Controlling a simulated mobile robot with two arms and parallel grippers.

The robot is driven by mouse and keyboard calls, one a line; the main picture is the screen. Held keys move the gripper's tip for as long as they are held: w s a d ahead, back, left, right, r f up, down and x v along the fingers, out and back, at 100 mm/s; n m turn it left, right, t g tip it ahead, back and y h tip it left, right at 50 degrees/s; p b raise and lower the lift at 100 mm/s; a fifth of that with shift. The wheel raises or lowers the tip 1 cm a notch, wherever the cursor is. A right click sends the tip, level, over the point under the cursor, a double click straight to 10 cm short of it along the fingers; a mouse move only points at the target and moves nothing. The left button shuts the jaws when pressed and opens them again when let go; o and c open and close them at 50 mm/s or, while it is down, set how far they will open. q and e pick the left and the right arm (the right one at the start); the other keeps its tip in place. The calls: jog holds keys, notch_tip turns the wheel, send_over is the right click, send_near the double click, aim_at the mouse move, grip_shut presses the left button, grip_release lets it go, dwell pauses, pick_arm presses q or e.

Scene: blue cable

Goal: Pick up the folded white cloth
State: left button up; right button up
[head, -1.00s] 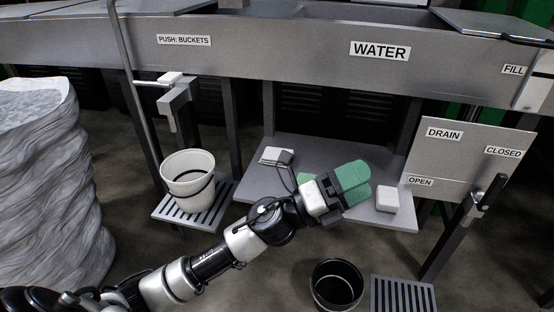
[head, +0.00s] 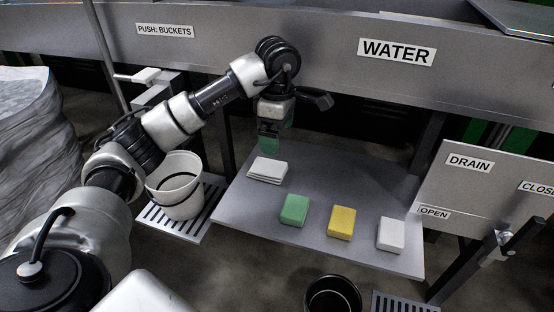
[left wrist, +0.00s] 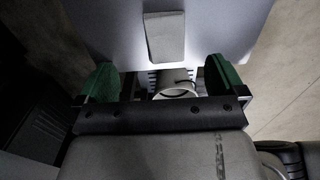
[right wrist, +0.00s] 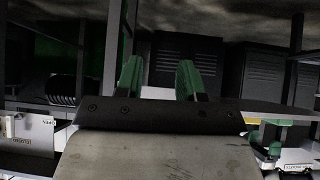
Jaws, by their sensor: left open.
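The folded white cloth (head: 267,170) lies flat at the left end of the grey shelf (head: 235,205). My left gripper (head: 270,140) points down above and just behind it in the head view, open and empty. In the left wrist view the cloth (left wrist: 164,38) lies ahead of the two green fingers (left wrist: 160,77), roughly centred between them and not touched. My right gripper (right wrist: 159,78) shows only in the right wrist view, away from the cloth. Its green fingers are apart, with nothing between them.
Green (head: 294,210), yellow (head: 341,222) and white (head: 391,234) blocks stand in a row right of the cloth. A white bucket (head: 178,186) stands on a slatted stand left of the shelf. A black bucket (head: 332,295) is below the front edge. The WATER trough (head: 310,45) overhangs the back.

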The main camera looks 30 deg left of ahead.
pick_arm(q)
jog(key=b, duration=0.1)
send_over(275, 167)
notch_tip(275, 167, down, 5)
jog(key=shift+w+d+f, duration=0.1)
jog(key=f+b, duration=0.1)
jog(key=f, duration=0.3)
jog(key=shift+a+f+b, duration=0.1)
jog(key=shift+a+b, duration=0.1)
jog(key=shift+b, duration=0.15)
jog(key=shift+f, duration=0.5)
pick_arm(e)
jog(key=w+a+r+t+y, duration=0.2)
jog(key=w+r+t, duration=0.3)
jog(key=r+t, duration=0.3)
jog(key=shift+w+a, duration=0.15)
jog(key=shift+a, duration=0.35)
pick_arm(q)
jog(key=c, duration=1.1)
jog(key=shift+r, duration=0.15)
